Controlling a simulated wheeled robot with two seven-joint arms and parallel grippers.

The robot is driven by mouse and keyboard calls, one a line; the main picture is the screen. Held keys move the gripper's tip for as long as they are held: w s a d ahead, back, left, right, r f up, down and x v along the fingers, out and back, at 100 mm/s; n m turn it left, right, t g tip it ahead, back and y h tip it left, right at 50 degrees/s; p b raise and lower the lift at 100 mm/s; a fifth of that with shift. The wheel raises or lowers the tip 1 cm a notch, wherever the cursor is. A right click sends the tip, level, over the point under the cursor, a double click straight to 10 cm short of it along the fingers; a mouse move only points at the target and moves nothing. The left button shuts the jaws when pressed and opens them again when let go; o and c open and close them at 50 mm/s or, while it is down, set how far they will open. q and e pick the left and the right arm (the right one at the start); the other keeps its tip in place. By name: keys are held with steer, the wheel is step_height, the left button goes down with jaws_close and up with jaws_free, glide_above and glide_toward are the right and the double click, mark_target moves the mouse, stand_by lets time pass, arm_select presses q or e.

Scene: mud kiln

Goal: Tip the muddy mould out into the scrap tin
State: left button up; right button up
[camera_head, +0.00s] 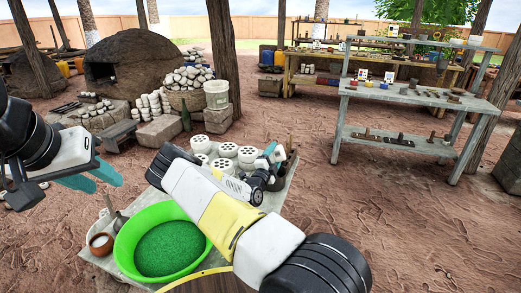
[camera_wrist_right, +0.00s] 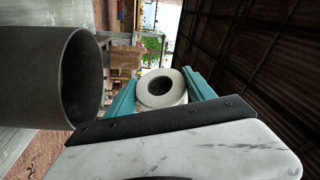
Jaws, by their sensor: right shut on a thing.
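My right gripper (camera_wrist_right: 161,84) is shut on a pale, round mould (camera_wrist_right: 160,101) with a dark round hole facing the wrist camera. Mud on it cannot be made out. In the wrist view a dark grey open cylinder, apparently the scrap tin (camera_wrist_right: 48,82), lies close to the left of the fingers. Its inside is mostly hidden, and the mould appears beside it, not in it. In the head view my right forearm hides much of this area. My left gripper (camera_head: 98,174) is empty, its teal fingers apart, in the air left of the low table.
The low table (camera_head: 97,258) carries several white perforated pots (camera_head: 225,150), a green basin (camera_head: 160,240) with green contents, and a small brown bowl (camera_head: 101,243). A bottle (camera_head: 186,117) and white bucket (camera_head: 216,94) stand behind. Grey shelving (camera_head: 420,92) is at right; open ground lies before it.

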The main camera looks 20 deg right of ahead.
steer(key=m, duration=0.2)
steer(key=r+m+g, duration=0.1)
steer(key=m, duration=0.1)
steer(key=shift+g+y, duration=0.3)
steer(key=m+y, duration=0.1)
steer(key=m, duration=0.2)
steer(key=shift+r+g, duration=0.15)
steer(key=shift+g, duration=0.25)
steer(key=m, duration=0.1)
steer(key=m+y, duration=0.1)
steer(key=shift+d+r+m, duration=0.15)
steer(key=shift+r+m, duration=0.15)
steer(key=shift+r, duration=0.05)
steer(key=m+y, duration=0.2)
steer(key=shift+r+m, duration=0.25)
steer(key=shift+m, duration=0.15)
steer(key=shift+a, duration=0.25)
